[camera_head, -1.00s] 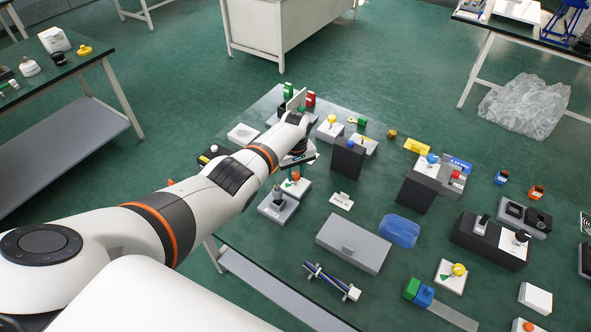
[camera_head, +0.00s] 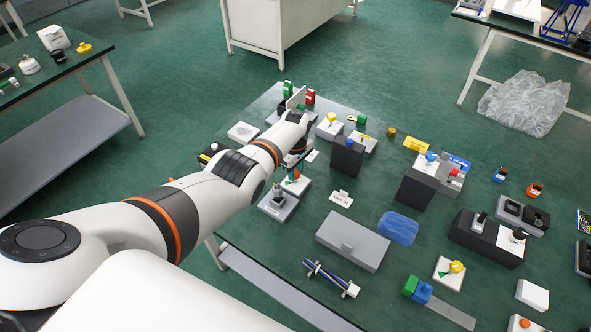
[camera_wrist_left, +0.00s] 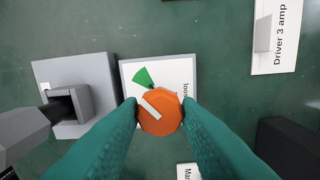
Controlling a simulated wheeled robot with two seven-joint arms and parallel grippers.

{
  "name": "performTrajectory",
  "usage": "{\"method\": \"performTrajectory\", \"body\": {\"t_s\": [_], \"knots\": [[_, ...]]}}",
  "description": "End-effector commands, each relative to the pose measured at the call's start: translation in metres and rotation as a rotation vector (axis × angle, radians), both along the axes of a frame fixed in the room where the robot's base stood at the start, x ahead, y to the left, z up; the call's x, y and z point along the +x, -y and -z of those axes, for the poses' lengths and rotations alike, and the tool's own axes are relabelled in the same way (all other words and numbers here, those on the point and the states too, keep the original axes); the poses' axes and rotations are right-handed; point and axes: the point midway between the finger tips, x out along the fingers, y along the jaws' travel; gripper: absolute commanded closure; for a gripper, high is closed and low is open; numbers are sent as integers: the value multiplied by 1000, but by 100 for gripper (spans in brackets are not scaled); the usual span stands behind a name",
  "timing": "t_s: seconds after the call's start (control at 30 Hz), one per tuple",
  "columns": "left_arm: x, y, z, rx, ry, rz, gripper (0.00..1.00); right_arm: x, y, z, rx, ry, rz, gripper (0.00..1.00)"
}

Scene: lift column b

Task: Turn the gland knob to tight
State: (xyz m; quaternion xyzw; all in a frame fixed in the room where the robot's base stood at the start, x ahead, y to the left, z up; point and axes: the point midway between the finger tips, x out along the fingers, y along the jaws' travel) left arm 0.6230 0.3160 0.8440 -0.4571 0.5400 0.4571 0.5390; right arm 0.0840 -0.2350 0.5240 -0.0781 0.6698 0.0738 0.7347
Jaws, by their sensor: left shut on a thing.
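The gland knob (camera_wrist_left: 160,112) is orange with a white pointer line and sits on a white plate (camera_wrist_left: 128,70). A green wedge (camera_wrist_left: 143,77) is marked on the plate. The pointer slants to the upper left in the wrist view, with the wedge just beyond its end. Part of the word "loose" shows at the plate's right. My left gripper (camera_wrist_left: 159,105) is shut on the knob, one teal finger on each side. In the head view the knob (camera_head: 296,175) shows small below my left wrist. My right gripper is not in view.
A grey block with a black lever (camera_wrist_left: 75,95) stands close left of the plate. A "Driver 3 amp" card (camera_wrist_left: 275,38) and a dark block (camera_wrist_left: 288,145) lie to the right. In the head view, a large grey box (camera_head: 352,241) and several other fixtures crowd the table.

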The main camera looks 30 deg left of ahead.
Motion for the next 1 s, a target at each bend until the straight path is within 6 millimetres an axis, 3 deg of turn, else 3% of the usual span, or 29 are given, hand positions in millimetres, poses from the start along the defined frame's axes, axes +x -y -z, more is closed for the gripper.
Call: {"method": "performTrajectory", "body": {"t_s": [0.27,0.3,0.43,0.77,1.0], "knots": [[2,-2,-3,5,7,0,92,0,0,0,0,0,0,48],[2,-2,-3,5,7,0,66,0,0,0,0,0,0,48],[2,-2,-2,4,5,0,48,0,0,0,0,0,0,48],[1,-1,-5,2,2,1,48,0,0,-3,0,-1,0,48],[1,-1,-38,2,5,0,48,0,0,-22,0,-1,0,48]]}}
